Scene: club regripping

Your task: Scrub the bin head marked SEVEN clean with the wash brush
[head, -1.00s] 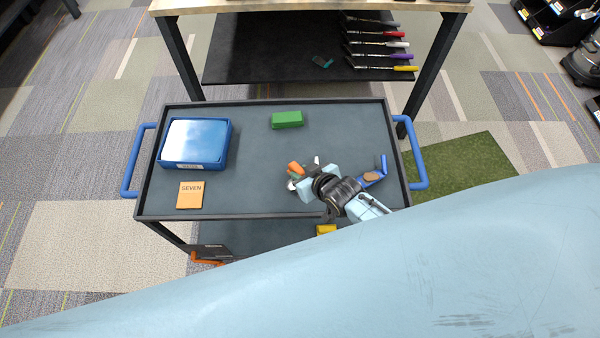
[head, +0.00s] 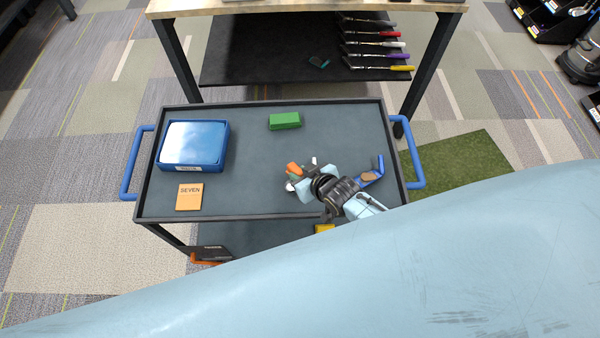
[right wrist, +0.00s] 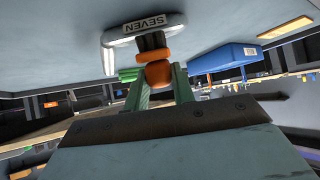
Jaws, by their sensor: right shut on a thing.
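My right gripper (head: 298,182) is over the right half of the trolley top (head: 240,185). In the right wrist view its fingers (right wrist: 160,90) are shut on an orange rounded piece (right wrist: 158,73). Beyond this piece are dark bands and a pale head marked SEVEN (right wrist: 145,28); in the head view the orange piece (head: 293,168) shows beside the gripper. My left gripper is not in view.
A green block (head: 285,121) lies at the back. The trolley has a raised dark rim and blue side handles. Its middle is clear.

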